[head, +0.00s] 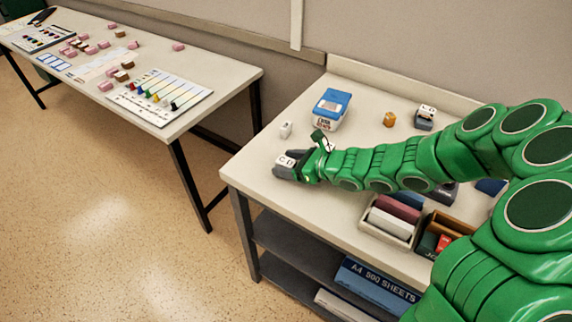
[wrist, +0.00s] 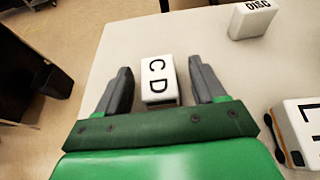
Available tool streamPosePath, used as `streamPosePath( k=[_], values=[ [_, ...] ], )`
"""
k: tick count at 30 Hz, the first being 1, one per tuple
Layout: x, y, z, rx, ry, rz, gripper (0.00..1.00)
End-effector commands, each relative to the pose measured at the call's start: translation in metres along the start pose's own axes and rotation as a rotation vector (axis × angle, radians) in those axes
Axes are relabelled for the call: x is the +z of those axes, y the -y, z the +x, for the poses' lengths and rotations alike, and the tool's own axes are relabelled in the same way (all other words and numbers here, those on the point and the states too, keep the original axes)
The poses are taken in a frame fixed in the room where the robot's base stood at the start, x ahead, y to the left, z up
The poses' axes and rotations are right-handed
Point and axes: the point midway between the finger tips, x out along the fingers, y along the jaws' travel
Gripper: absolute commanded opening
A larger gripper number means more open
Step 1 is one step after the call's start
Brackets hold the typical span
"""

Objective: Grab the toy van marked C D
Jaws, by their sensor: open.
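The toy van marked C D (head: 287,161) is a small white block with black letters, near the left front corner of the table. In the wrist view the C D van (wrist: 158,78) stands between the two grey fingers, with a gap on each side. My gripper (wrist: 163,85) is open around it and does not visibly touch it. In the head view my gripper (head: 287,172) reaches in from the right, its dark fingers low beside the van.
A small white block (head: 286,129) and a blue-topped box (head: 331,108) stand behind my gripper. An orange item (head: 389,119) is near the back. Trays with coloured items (head: 393,219) lie under my arm. A second table (head: 215,75) stands at left beyond a gap.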

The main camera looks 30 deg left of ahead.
Motion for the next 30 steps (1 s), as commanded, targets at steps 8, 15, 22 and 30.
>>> streamPosePath(
  k=[8,15,22,30],
  values=[
    [0.0001,-0.0005,0.0054,0.001,0.0,0.0,0.69],
    [0.0002,-0.0005,0.0051,0.0,0.0,0.0,0.48],
    [0.0003,-0.0005,0.005,0.0,0.0,0.0,0.14],
    [0.0016,-0.0005,0.0045,0.0,0.0,-0.001,0.13]
  ],
)
